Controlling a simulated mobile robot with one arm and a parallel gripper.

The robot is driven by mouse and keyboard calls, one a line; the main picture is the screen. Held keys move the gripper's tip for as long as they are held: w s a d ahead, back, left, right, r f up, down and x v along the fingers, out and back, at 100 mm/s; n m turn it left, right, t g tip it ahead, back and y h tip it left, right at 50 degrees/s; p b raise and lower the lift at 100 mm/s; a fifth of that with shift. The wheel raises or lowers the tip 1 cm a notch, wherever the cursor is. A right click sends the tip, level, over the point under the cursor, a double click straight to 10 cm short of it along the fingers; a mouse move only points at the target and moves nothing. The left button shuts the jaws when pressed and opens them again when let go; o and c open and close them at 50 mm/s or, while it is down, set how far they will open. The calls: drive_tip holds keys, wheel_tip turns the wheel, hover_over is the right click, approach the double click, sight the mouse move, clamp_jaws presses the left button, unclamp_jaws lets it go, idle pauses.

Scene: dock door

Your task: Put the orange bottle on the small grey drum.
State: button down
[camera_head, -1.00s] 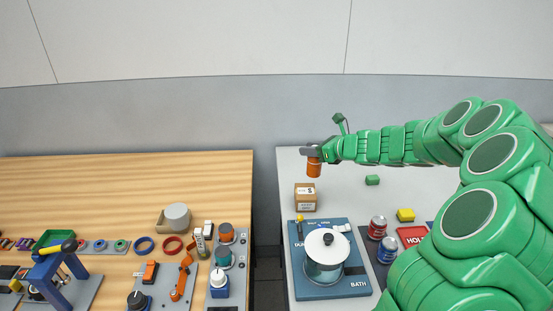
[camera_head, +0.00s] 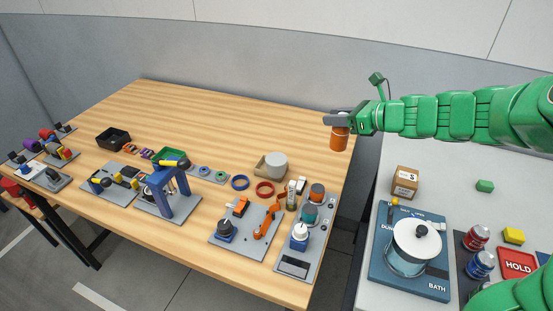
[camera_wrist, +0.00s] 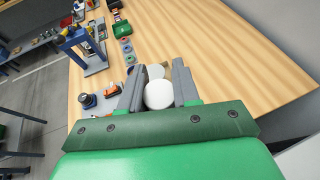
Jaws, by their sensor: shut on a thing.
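The orange bottle (camera_head: 339,138) hangs upright from my gripper (camera_head: 341,117), above the right end of the wooden table. My gripper is shut on its upper part. In the wrist view a round white top (camera_wrist: 158,95), which seems to be the bottle's, sits between the two fingers. The small grey drum (camera_head: 276,165) is a pale, short cylinder at a beige tray on the wooden table, lower and to the left of the bottle in the head view. In the wrist view a pale round shape (camera_wrist: 155,71), likely the drum, is partly hidden behind the white top.
The beige tray (camera_head: 260,169) adjoins the drum. The back of the wooden table is clear.

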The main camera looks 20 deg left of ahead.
drive_tip(key=s+a+r+n+g, duration=0.3)
drive_tip(key=s+a+g, duration=0.1)
drive_tip(key=s+a, duration=0.7)
drive_tip(key=shift+w+a+f, duration=1.25)
drive_tip(key=shift+w+f, duration=0.65)
drive_tip(key=shift+f, duration=0.35)
drive_tip(key=shift+w+a+f, duration=1.3)
drive_tip(key=shift+w+f, duration=0.55)
drive_tip(key=shift+f, duration=0.35)
drive_tip(key=shift+w+a+f, duration=1.25)
drive_tip(key=shift+w+f, duration=0.65)
drive_tip(key=shift+f, duration=0.35)
drive_tip(key=shift+f, duration=0.1)
drive_tip(key=c, duration=0.8)
unclamp_jaws()
